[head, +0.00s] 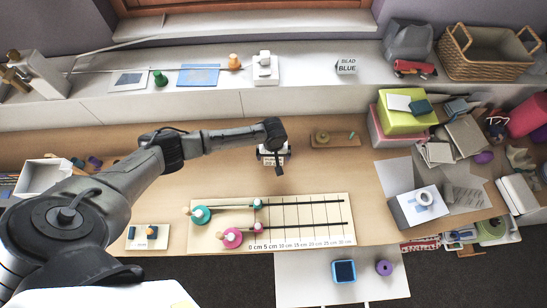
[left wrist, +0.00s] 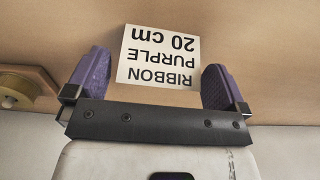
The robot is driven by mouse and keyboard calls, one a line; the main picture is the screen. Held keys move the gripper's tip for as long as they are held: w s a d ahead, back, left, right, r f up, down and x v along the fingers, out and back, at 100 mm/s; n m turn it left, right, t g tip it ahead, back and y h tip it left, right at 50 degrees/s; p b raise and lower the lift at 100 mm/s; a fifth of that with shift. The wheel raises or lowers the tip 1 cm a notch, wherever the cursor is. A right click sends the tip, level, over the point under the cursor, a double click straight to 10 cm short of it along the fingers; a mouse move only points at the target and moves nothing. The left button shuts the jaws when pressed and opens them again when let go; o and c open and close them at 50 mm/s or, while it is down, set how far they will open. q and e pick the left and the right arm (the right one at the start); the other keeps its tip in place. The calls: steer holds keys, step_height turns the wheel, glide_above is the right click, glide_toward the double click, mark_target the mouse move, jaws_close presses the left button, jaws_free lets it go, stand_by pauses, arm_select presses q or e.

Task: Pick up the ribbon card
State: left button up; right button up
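The ribbon card (left wrist: 158,57) is a white card reading "RIBBON PURPLE 20 cm", upside down in the left wrist view. It lies on the wooden table; in the head view a small part of the card (head: 276,161) shows at my left gripper. My left gripper (left wrist: 157,85) is open, with one purple fingertip on each side of the card and gaps between fingers and card. In the head view the left gripper (head: 272,153) points down at the table, right over the card. My right gripper is in neither view.
A small wooden tray (head: 350,144) with a green-yellow piece stands just right of the gripper. A measuring board (head: 300,236) with teal and pink spools lies in front. Boxes and papers crowd the right, including a yellow-green box (head: 392,122). A white shelf (head: 200,103) runs behind.

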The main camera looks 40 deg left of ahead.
arm_select(q)
steer(key=c, duration=0.8)
steer(key=shift+r, duration=0.15)
